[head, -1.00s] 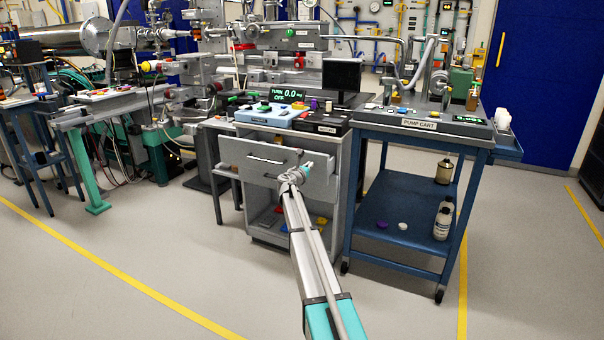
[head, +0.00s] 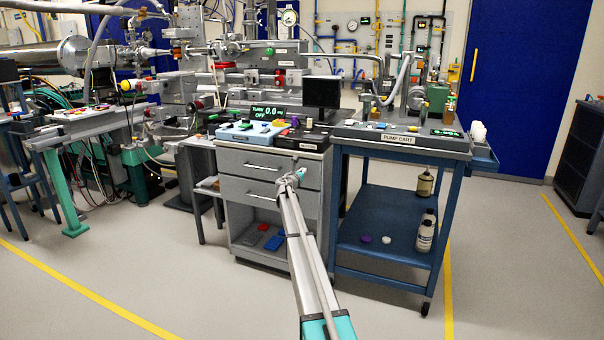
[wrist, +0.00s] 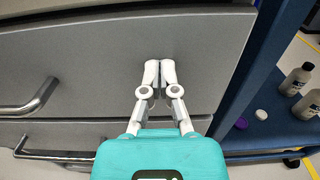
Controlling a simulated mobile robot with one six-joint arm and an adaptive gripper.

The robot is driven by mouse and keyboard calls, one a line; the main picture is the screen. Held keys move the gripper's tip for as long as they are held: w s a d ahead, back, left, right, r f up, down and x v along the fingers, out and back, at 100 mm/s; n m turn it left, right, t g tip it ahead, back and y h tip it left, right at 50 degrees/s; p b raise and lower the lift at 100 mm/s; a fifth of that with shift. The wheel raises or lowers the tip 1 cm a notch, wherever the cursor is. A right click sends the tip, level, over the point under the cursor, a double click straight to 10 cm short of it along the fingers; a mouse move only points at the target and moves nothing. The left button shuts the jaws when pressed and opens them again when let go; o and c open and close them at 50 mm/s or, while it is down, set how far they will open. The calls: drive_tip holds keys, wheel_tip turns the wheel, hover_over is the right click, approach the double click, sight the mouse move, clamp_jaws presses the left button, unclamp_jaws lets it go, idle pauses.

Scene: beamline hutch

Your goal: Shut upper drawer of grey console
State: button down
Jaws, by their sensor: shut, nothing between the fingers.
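The grey console (head: 229,212) stands in the middle of the head view, with two drawer fronts above an open shelf. Its upper drawer (head: 240,165) looks flush with the cabinet face, level with the lower drawer (head: 236,192). In the wrist view the upper drawer's front (wrist: 100,60) fills the top, with its bar handle (wrist: 32,100) at left. My gripper (wrist: 160,66) is shut and empty, its fingertips at the right part of that front, touching or very close. In the head view my gripper (head: 298,174) partly hides the console's right side.
The blue pump cart (head: 385,245) stands close on the console's right, with bottles (head: 425,232) on its lower shelf. A control box (head: 247,131) and a monitor (head: 321,92) sit on top. Floor in front at left is clear (head: 150,270).

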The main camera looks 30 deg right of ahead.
drive_tip(key=shift+w+d+r, duration=0.1)
drive_tip(key=shift+w+d, duration=0.3)
drive_tip(key=v, duration=1.5)
drive_tip(key=shift+s, duration=0.15)
drive_tip(key=s+a+f+m+g+y+p, duration=0.1)
drive_tip(key=s+a+f+m+g+y, duration=0.4)
drive_tip(key=s+a+m, duration=0.85)
drive_tip(key=s+a+f+m+g+y, duration=0.2)
drive_tip(key=s+a+f+m+y, duration=0.3)
drive_tip(key=s+a, duration=0.95)
drive_tip(key=s+a+f+m+g+y+p, duration=0.1)
drive_tip(key=s+a+f+m+g+y, duration=0.5)
drive_tip(key=s, duration=1.4)
wheel_tip(320, 180, up, 37)
drive_tip(key=a+m+t+h+p, duration=0.1)
drive_tip(key=a+t+p, duration=0.1)
drive_tip(key=p, duration=3.6)
drive_tip(key=shift+w+a+h, duration=0.2)
drive_tip(key=shift+w+h, duration=0.2)
drive_tip(key=shift+w, duration=0.05)
